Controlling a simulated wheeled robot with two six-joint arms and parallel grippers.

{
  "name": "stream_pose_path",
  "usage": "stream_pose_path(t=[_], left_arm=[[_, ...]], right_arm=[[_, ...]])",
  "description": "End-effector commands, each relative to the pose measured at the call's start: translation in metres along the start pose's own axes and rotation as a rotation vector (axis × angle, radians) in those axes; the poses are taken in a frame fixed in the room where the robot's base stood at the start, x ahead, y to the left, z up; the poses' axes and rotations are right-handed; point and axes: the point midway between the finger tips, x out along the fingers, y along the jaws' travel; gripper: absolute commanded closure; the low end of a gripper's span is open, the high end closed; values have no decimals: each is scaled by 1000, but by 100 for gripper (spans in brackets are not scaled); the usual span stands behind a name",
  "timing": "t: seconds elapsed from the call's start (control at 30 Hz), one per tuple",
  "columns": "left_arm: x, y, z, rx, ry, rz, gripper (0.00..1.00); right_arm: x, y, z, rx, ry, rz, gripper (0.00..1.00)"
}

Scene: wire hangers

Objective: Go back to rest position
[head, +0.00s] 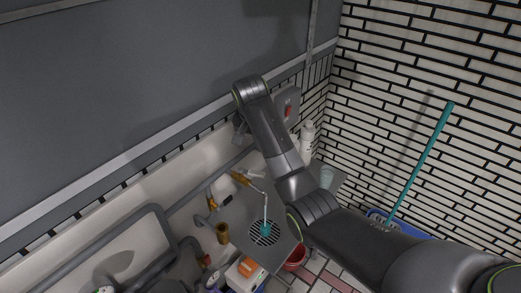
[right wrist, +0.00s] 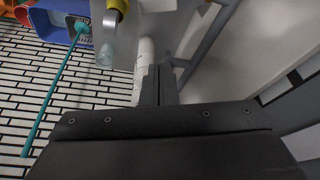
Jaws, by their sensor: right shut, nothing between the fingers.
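My right arm (head: 268,130) comes in from the lower right of the head view and reaches over the sink counter toward the back wall. In the right wrist view, my right gripper (right wrist: 160,72) has its fingers together with nothing between them. Its fingertips point toward a white bottle (right wrist: 146,52), which looks apart from them, though the distance is hard to judge. In the head view the fingertips are mostly hidden by the wrist. My left gripper is not in view. I see no wire hanger in either view.
The grey sink counter (head: 236,213) holds a tap and a round drain (head: 264,233). The white bottle (head: 307,132) and a pale cup (head: 327,177) stand near the arm. A teal-handled mop (head: 421,160) leans on the brick wall. A red bucket (head: 296,258) is below.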

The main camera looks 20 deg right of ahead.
Motion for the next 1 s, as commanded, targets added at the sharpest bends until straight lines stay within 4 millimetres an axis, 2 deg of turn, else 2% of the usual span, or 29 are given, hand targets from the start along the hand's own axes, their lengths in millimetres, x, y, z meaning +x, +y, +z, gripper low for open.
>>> stream_pose_path(t=[0.2, 0.27, 0.37, 0.5, 0.7, 0.83, 1.0], left_arm=[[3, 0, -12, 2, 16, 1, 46], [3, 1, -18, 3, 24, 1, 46], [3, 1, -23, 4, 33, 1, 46], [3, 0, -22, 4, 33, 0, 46], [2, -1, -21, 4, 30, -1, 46], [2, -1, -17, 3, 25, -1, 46], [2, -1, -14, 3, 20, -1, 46]], right_arm=[[-5, 2, 1, -2, -2, 0, 100], [1, 6, 5, -7, -5, -1, 100], [22, 21, 17, -25, -13, -6, 100], [63, 57, 46, -74, -22, -23, 100], [109, 118, 100, -153, -24, -45, 100], [127, 159, 138, -207, -20, -53, 100], [137, 214, 189, -281, -9, -58, 100]])
